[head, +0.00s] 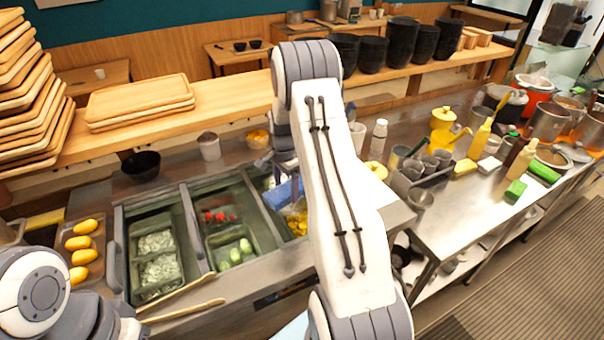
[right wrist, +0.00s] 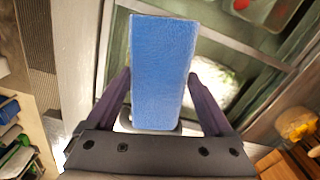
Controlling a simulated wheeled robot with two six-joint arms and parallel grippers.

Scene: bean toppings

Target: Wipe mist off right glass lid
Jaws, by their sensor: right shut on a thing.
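A blue sponge-like block (right wrist: 163,70) is held between the two fingers of my right gripper (right wrist: 160,88). In the head view the blue block (head: 284,194) shows beside my right arm, over the right-hand part of the sunken food counter. My arm hides most of that gripper there. The right glass lid (right wrist: 240,62) seems to be the clear panel with a pale frame under the block in the right wrist view. I cannot tell whether the block touches it, nor how much mist is on it. My left gripper is out of view; only part of its arm shows at the lower left.
Food trays with shredded filling (head: 157,243), red pieces (head: 219,214) and green pieces (head: 236,252) sit in the counter. Wooden tongs (head: 184,311) lie on its front edge. A black bowl (head: 141,165) stands behind; bottles and metal pots crowd the right-hand table.

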